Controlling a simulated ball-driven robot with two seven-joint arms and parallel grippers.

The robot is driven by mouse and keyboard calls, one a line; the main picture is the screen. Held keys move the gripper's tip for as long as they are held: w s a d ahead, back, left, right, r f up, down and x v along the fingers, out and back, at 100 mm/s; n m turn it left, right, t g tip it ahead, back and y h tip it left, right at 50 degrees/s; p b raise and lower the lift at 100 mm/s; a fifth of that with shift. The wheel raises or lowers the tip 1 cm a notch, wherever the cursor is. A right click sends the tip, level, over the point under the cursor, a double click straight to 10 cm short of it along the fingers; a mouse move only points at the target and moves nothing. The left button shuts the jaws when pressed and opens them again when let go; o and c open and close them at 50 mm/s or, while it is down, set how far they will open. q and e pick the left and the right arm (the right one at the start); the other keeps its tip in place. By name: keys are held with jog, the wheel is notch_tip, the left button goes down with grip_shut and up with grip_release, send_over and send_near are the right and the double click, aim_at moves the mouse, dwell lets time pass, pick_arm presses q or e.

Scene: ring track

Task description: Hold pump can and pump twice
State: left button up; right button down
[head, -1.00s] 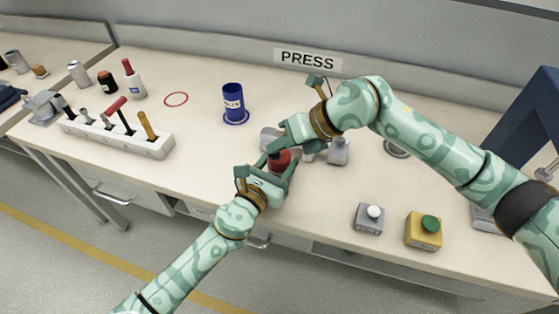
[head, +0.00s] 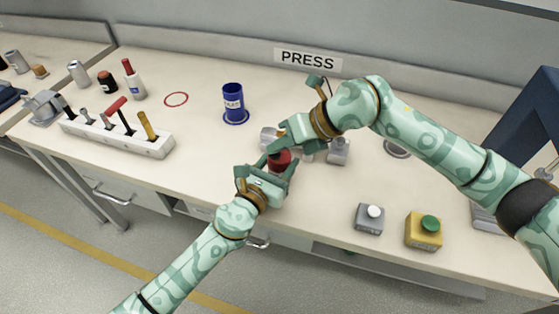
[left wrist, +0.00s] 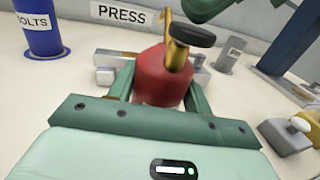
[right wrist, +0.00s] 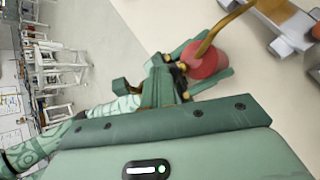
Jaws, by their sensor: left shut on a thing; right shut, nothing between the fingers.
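The red pump can (head: 280,161) is at the middle of the bench, held between the fingers of my left gripper (head: 278,172). The left wrist view shows the can (left wrist: 163,82) between both fingers, with a brass spout and a black knob (left wrist: 193,35) on top. My right gripper (head: 270,148) is shut and empty, just above and beside the can's top. The right wrist view shows the red can (right wrist: 208,64) and its brass spout (right wrist: 222,27) beside the right fingers. I cannot tell whether the right fingers touch the knob. The grippers partly hide the can in the head view.
A grey vise-like fixture (head: 339,152) lies behind the can. A blue bolts cup (head: 233,100) stands to the left, near a tool rack (head: 155,147). A grey button box (head: 369,221) and a yellow button box (head: 423,235) are at the front right.

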jog(key=shift+r, duration=3)
pick_arm(q)
jog(key=o, duration=1.1)
jog(key=shift+o, duration=0.2)
